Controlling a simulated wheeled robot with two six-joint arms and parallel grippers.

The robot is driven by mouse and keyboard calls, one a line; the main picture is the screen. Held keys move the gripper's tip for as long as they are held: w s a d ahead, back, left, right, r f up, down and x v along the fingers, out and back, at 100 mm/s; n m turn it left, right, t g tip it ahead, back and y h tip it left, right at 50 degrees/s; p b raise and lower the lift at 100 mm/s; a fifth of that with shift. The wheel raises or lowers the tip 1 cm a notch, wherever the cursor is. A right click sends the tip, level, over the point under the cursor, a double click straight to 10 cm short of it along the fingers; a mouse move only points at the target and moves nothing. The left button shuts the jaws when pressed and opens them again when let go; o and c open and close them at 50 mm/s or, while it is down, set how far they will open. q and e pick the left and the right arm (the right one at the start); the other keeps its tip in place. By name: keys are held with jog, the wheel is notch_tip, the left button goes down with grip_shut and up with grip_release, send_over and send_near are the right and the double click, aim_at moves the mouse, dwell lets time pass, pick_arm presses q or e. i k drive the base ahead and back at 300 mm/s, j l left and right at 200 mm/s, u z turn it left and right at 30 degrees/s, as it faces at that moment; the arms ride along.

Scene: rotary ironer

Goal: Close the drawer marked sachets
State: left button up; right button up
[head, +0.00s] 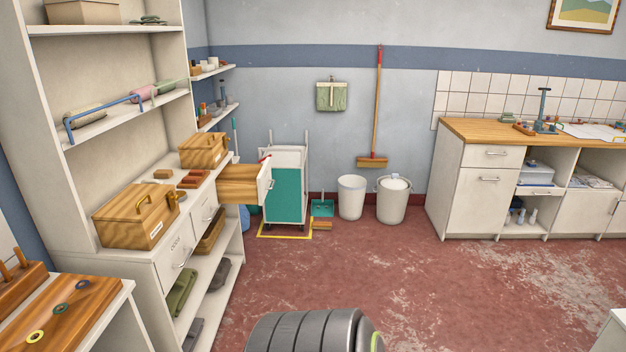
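A wooden drawer (238,184) stands pulled out from the white shelf unit (150,262) on the left. Its white front (265,183) faces right and is seen nearly edge-on. Any label on that front is too small to read, so I cannot confirm that it is the one marked sachets. Closer to me, another drawer front (177,252) in the same unit is shut and carries small lettering that I cannot read clearly. Neither of my grippers is in view.
Wooden boxes (137,217) stand on the unit's top. Beyond the open drawer are a teal-sided cart (286,195), a white bin (351,197) and a bucket (392,203). A counter (484,190) stands at the right. The red floor (400,285) between is clear.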

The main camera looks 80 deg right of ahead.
aim_at(239, 179)
jog(key=z, duration=2.4)
jog(key=i+u, duration=0.25)
jog(key=u, duration=0.15)
jog(key=i+l+u, duration=0.15)
jog(key=u, duration=0.2)
jog(key=i+l+u, duration=0.2)
jog(key=i+l, duration=0.5)
jog(key=i+l+u, duration=0.2)
jog(key=i+l, duration=0.45)
jog(key=l, duration=0.15)
